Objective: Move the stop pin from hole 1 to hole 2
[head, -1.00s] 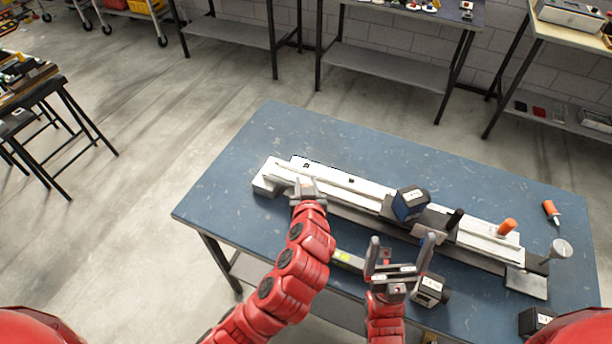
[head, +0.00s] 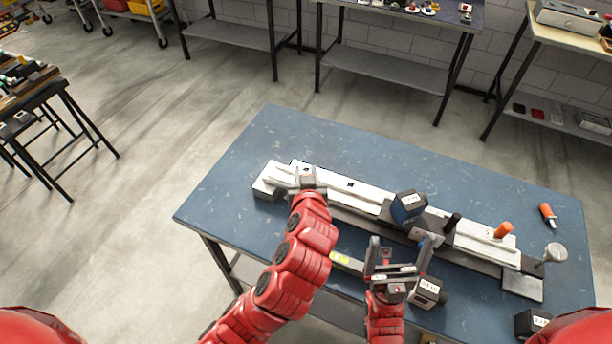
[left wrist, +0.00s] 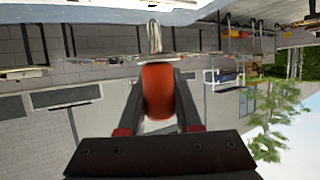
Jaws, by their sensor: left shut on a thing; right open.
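My left gripper (head: 308,178) is over the left part of the long white fixture (head: 372,199) on the blue bench. In the left wrist view, its fingers (left wrist: 158,105) are shut on the orange handle of the stop pin (left wrist: 158,88), whose metal shank points away from the gripper. In the head view the gripper hides the pin. I cannot tell whether the shank's tip is in a hole. One dark hole (head: 350,184) shows in the white rail right of the gripper. My right gripper (head: 402,245) is open in front of the fixture.
A blue block (head: 408,206), a black knob (head: 452,221) and an orange knob (head: 504,229) stand on the fixture. An orange-handled tool (head: 547,214) lies at the right. A black block (head: 532,322) sits front right. The bench (head: 255,150) is clear at the back left.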

